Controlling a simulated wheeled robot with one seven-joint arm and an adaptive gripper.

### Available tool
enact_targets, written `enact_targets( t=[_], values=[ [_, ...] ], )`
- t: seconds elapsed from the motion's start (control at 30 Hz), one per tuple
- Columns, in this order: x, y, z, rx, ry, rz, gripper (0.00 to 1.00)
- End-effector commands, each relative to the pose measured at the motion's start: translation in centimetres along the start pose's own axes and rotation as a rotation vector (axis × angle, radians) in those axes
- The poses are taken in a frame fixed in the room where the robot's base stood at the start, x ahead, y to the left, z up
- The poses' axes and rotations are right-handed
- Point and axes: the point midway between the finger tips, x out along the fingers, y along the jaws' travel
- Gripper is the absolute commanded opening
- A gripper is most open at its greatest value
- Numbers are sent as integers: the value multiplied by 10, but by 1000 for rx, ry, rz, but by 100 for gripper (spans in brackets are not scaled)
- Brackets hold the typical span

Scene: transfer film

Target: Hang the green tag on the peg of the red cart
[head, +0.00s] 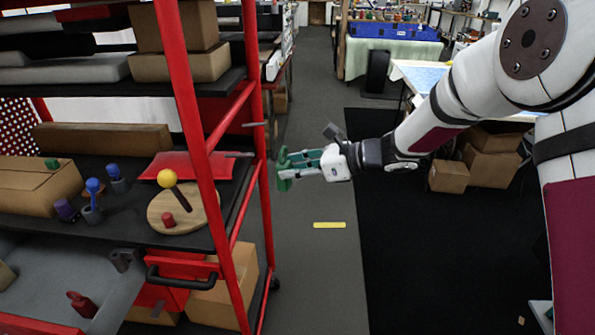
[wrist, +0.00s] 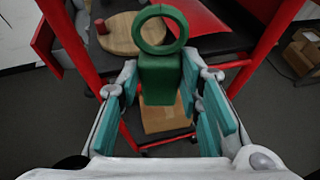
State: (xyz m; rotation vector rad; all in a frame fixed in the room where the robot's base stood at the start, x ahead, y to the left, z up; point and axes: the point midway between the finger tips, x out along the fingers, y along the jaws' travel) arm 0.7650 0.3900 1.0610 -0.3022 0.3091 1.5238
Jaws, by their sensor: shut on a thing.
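My gripper (head: 302,161) is shut on the green tag (head: 284,172) and holds it in the air just right of the red cart (head: 187,105). In the wrist view, the tag (wrist: 160,78) stands between the teal finger pads, with its round ring pointing away from me. Short grey pegs show at the cart's right side, an upper one (head: 253,124) and a lower one (head: 240,155). The tag looks lower than both pegs in the head view, and apart from them. I cannot tell the depth between tag and pegs.
The cart shelf carries a round wooden board (head: 160,208), a red cushion-like pad (head: 190,165), a yellow ball-topped piece (head: 167,178) and cardboard boxes (head: 38,182). A yellow strip (head: 329,225) lies on the grey floor.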

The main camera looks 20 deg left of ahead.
Motion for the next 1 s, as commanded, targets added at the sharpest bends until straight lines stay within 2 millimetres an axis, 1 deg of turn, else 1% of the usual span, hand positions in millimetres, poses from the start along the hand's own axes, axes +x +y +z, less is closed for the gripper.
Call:
enact_targets(
  t=[1.0],
  values=[
    [51,14,16,-1,0,-1,1]
  ],
)
